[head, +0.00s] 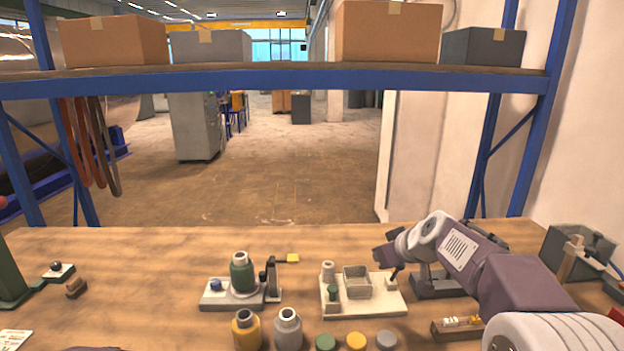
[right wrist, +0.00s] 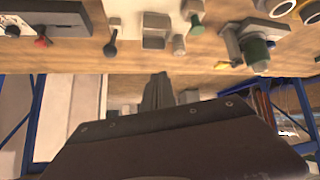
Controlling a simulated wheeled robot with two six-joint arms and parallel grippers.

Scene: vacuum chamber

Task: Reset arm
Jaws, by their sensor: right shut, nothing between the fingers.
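My right arm reaches in from the right in the head view. Its gripper (head: 386,256) is above the back right of a cream board (head: 362,305), and nothing is seen held. In the right wrist view the gripper's fingers (right wrist: 158,90) are together, pointing away over the table's edge. My left gripper is not in view.
The board carries a square tray (head: 357,281) and a green knob (head: 332,293). A grey fixture with a green bottle (head: 242,272) stands left of it. Yellow (head: 246,331) and grey (head: 288,329) bottles stand in front. A blue shelf beam (head: 280,80) crosses above.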

